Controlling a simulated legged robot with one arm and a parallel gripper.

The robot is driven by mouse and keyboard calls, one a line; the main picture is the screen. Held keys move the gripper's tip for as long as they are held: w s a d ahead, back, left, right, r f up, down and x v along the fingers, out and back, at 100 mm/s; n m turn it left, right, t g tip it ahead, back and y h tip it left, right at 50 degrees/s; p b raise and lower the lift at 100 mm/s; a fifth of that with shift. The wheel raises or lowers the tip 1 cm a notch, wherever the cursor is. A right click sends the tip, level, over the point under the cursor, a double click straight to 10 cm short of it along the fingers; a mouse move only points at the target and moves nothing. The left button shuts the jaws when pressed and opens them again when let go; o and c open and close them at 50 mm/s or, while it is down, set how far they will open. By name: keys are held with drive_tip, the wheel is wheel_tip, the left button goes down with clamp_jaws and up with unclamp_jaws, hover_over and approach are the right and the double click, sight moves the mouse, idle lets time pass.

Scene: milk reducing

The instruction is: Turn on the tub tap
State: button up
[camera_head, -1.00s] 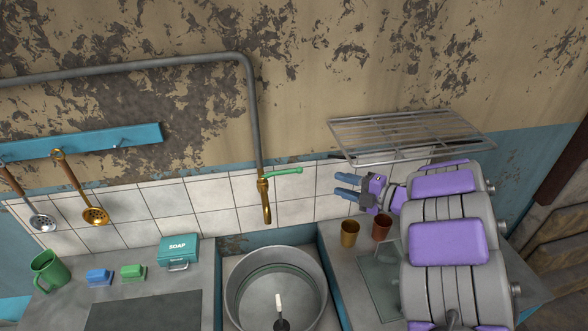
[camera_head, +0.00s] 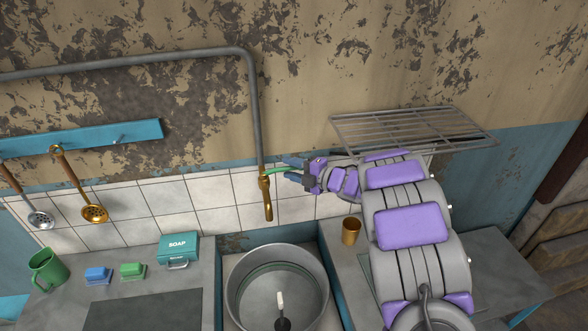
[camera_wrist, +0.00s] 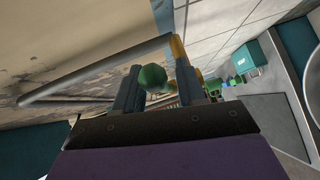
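The brass tap (camera_head: 266,200) hangs from the wall pipe above the round metal tub (camera_head: 232,290). Its green handle (camera_head: 277,171) points right along the wall. My gripper (camera_head: 293,169) is at the right end of this handle, to the right of the tap. In the wrist view, my gripper (camera_wrist: 158,84) has its two blue-grey fingers apart. The rounded green handle end (camera_wrist: 152,77) shows between them, nearer the left finger. Whether a finger touches it is unclear. The brass tap body (camera_wrist: 178,48) is just beyond the fingers. No water shows at the spout.
A wire rack (camera_head: 405,130) is on the wall above my arm. A brass cup (camera_head: 351,231) stands on the right counter below my gripper. A soap box (camera_head: 178,248), sponges and a green mug (camera_head: 47,270) stand on the left counter. The wall pipe (camera_head: 252,110) runs above the tap.

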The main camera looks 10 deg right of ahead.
drive_tip(key=shift+a, duration=1.2)
drive_tip(key=shift+d, duration=1.15)
drive_tip(key=c, duration=0.4)
drive_tip(key=shift+d, duration=0.15)
drive_tip(key=shift+c, duration=0.5)
drive_tip(key=shift+a, duration=0.2)
clamp_jaws()
drive_tip(key=shift+a, duration=0.2)
